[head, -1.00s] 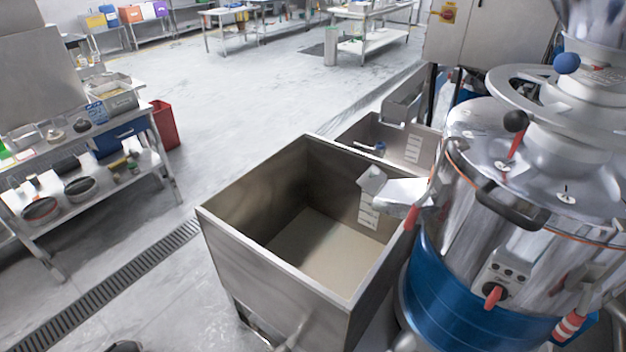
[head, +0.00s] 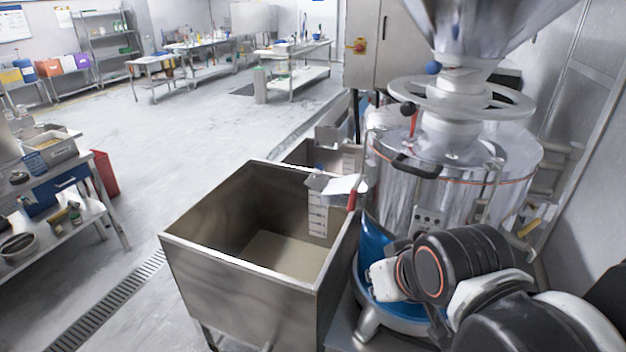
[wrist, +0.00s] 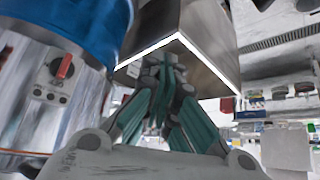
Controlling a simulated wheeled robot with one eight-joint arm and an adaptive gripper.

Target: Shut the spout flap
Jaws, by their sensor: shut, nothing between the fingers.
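The metal spout (head: 344,184) sticks out from the left side of the grinder (head: 455,200), over the near right edge of a steel bin. A small grey plate that looks like the flap (head: 318,181) is at its outer end, tilted; I cannot tell how far open it is. A red handle (head: 351,199) is beside the spout. My gripper (wrist: 163,68) is shut and empty in the wrist view, in front of the bin's edge. The spout is not clear there. In the head view my arm is at the lower right, below the spout, and the fingers cannot be made out.
The open steel bin (head: 205,285) holds pale material. The blue grinder base (head: 372,245) is partly hidden by my arm. A red control knob (wrist: 65,67) shows on the grinder in the wrist view. A wall is close on the right. Open floor (head: 190,130) is at the far left.

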